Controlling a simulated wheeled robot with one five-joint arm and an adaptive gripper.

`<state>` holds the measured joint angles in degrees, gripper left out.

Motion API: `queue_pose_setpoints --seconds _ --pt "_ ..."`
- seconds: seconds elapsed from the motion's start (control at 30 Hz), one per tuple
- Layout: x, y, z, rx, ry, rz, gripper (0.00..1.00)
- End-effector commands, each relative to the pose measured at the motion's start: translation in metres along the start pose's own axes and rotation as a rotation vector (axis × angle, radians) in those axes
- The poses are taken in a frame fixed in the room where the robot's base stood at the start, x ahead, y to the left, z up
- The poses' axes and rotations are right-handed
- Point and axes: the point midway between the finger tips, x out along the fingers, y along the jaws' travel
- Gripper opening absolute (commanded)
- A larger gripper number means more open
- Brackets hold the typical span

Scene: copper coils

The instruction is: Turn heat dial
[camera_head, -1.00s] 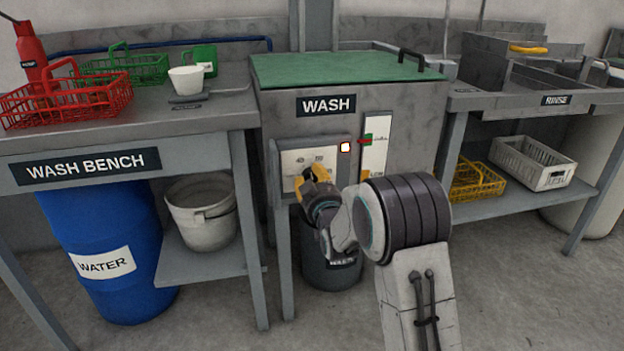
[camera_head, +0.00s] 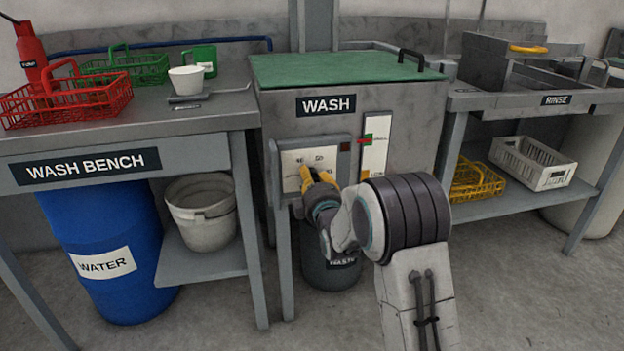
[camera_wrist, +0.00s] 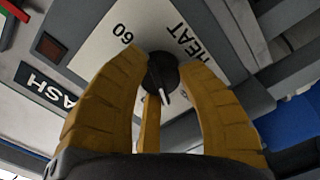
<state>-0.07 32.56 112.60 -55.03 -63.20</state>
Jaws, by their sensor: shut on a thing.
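The heat dial (camera_wrist: 162,72) is a small black knob with a white pointer line, on a white panel (camera_head: 312,158) below the WASH sign. In the wrist view the yellow fingers of my gripper (camera_wrist: 163,75) are shut on the dial, one on each side, with a third finger below. The pointer aims toward the bottom of that view, slightly right. "60" and "HEAT" are readable on the panel. In the head view my gripper (camera_head: 312,180) is at the panel and hides the dial. A small square lamp (camera_head: 345,148) beside the panel is dark.
A white gauge strip (camera_head: 375,150) with green and red marks is right of the panel. The wash tank has a green lid (camera_head: 340,68). The wash bench's grey leg (camera_head: 250,240) stands left, the rinse bench (camera_head: 540,100) right. A dark bin (camera_head: 330,268) is underneath.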

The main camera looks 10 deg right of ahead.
Motion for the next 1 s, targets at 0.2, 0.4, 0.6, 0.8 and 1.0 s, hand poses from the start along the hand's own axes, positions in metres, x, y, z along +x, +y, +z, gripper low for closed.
queue_pose_setpoints --seconds 0.2,0.4,0.6,0.8,1.0 --pt "0.0012 0.0044 -0.0046 -0.188 0.009 0.014 0.03" --pt "0.0012 0.0038 -0.0047 -0.327 0.009 0.014 0.03" --pt "0.0013 0.0033 -0.0049 -0.420 0.008 0.014 0.03" --pt "0.0013 0.0029 -0.0050 -0.468 0.008 0.014 0.03" --pt "0.0013 0.0027 -0.0051 -0.485 0.009 0.013 0.03"
